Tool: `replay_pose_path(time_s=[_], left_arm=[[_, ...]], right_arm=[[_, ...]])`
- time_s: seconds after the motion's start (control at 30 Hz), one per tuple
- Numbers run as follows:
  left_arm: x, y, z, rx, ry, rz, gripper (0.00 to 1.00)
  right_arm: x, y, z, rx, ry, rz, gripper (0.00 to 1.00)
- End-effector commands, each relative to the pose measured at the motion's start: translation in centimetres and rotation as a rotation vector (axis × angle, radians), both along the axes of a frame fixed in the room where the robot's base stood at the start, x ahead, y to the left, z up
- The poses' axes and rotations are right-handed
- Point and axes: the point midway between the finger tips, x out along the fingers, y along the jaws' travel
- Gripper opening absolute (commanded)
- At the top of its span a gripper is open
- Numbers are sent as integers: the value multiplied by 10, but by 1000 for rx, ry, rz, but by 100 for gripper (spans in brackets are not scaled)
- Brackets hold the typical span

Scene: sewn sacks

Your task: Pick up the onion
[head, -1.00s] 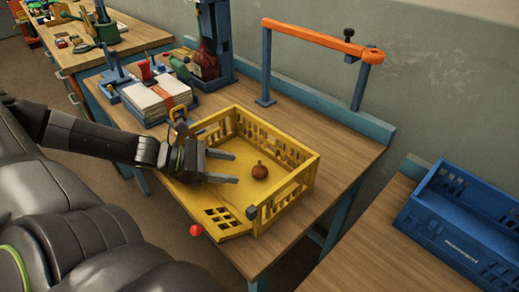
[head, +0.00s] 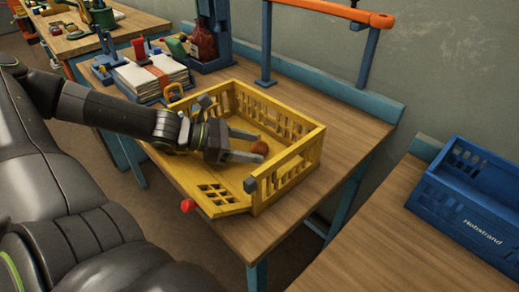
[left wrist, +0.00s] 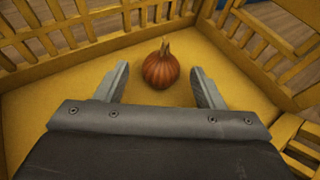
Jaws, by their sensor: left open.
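The onion (head: 259,147) is small, round and orange-brown, and sits on the floor of the yellow crate (head: 310,148). In the left wrist view the onion (left wrist: 161,67) has a short pale stem and sits just beyond and between my fingertips. My left gripper (head: 252,147) is open inside the crate, with its two fingers pointing at the onion. In the left wrist view the left gripper (left wrist: 160,72) has a finger on each side, with gaps to the onion. My right gripper is not in view.
The crate's front side is folded down, near a red ball (head: 187,206). Its walls stand close around my left gripper. A blue crate (head: 470,205) stands on the right table. Papers (head: 150,78) and a dark red bottle (head: 202,42) are behind.

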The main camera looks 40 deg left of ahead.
Motion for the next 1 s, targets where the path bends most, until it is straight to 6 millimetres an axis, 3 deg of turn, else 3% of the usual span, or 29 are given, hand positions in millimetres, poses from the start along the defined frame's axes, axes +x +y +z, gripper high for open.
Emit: replay_pose_path(time_s=[0.47, 0.83, 1.0], left_arm=[[6, -5, -3, 1, 1, 0, 62], [6, -5, -3, 1, 1, 0, 15], [6, -5, -3, 0, 1, 0, 14]], right_arm=[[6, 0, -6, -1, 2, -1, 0], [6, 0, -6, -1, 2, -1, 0], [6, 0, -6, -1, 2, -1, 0]])
